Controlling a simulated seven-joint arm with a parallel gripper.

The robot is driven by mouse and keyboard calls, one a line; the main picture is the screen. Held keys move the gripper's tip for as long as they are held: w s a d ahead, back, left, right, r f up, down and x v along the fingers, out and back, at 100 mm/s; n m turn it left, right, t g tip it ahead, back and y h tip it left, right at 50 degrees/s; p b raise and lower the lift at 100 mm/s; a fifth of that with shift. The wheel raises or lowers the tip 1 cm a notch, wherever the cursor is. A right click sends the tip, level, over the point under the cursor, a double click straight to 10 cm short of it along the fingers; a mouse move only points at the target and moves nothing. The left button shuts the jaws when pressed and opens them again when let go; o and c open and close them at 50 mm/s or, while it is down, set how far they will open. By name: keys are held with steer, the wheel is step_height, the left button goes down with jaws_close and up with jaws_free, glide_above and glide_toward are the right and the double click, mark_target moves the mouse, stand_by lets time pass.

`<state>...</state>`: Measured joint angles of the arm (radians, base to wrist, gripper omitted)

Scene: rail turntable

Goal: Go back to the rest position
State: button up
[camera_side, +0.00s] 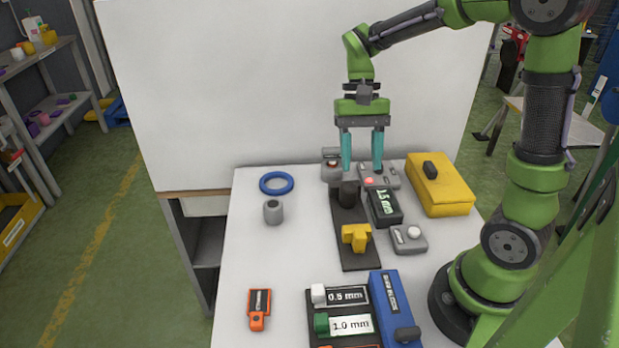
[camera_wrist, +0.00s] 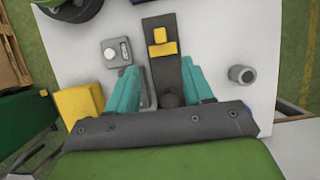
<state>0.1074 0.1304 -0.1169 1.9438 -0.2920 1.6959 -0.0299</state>
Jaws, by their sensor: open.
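My gripper (camera_side: 362,163) has two teal fingers pointing down, spread apart with nothing between them. It hangs above the far part of the white table, over the far end of a dark rail (camera_side: 359,258). The rail carries a yellow block (camera_side: 356,237) and a dark cylinder (camera_side: 348,194). In the wrist view the open fingers (camera_wrist: 168,88) straddle the rail's near end, and the yellow block (camera_wrist: 162,42) lies beyond them. A black display block marked 1.5 mm (camera_side: 384,207) lies right of the rail; the fingers partly hide it in the wrist view.
A yellow case (camera_side: 440,184) stands right of the gripper. A grey box with a white knob (camera_side: 409,238), a grey cup (camera_side: 273,211), a blue ring (camera_side: 277,183), an orange tool (camera_side: 259,309) and a blue block (camera_side: 394,306) are on the table. The left middle is clear.

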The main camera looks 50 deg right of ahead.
steer(key=s+a+r+n+t+h, duration=0.1)
steer(key=s+a+r+n+t, duration=0.4)
steer(key=t, duration=0.5)
steer(key=shift+s+a+r, duration=0.2)
steer(key=shift+r, duration=0.55)
